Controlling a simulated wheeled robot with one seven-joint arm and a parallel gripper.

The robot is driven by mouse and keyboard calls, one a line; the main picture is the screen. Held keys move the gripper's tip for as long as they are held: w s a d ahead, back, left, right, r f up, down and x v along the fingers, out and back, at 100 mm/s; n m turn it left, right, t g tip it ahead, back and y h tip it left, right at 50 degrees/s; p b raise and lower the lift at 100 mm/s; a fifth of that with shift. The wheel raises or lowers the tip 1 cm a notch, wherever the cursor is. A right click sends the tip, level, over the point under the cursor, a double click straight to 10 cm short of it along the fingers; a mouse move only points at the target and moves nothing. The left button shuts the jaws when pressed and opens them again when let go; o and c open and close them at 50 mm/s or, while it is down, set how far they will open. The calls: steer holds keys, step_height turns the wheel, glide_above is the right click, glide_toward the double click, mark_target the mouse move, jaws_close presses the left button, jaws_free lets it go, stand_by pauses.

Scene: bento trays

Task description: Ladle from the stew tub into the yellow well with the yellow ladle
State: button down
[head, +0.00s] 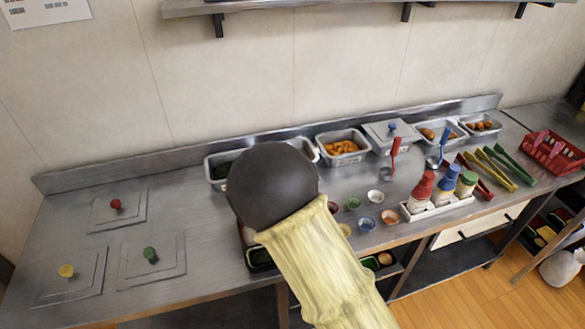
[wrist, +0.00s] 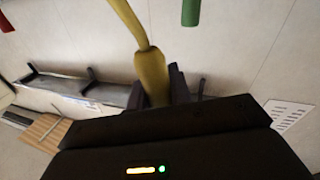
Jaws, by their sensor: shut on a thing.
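My gripper (wrist: 165,90) is shut on the yellow ladle (wrist: 152,75), whose handle runs up and out of the top of the wrist view. The ladle's bowl is out of that view. In the head view my arm, with a dark round joint, covers the middle of the counter and hides the gripper and ladle. Several metal tubs stand along the back, one with orange food (head: 342,147) and one with dark green food (head: 217,172). I cannot tell which is the stew tub. A bento tray (head: 262,259) at the front edge is mostly hidden; I cannot make out its yellow well.
A lidded tub (head: 378,131) stands at the back. Small bowls (head: 367,224), a bottle caddy (head: 437,207), coloured tongs (head: 497,168) and a red basket (head: 553,150) are to the right. Lids with red, green and yellow knobs (head: 67,272) lie left. The left counter between them is clear.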

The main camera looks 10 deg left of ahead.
steer(key=s+a+f+n+y+b, duration=0.1)
steer(key=s+a+f+n+y, duration=0.1)
steer(key=n, duration=0.5)
steer(key=s+a+f+n+t+y+b, duration=0.1)
steer(key=s+a+f+n+y+b, duration=0.1)
steer(key=s+a+f+n, duration=0.2)
steer(key=shift+a+f+n, duration=1.4)
steer(key=shift+a+n, duration=0.6)
steer(key=shift+a, duration=0.05)
stand_by(0.4)
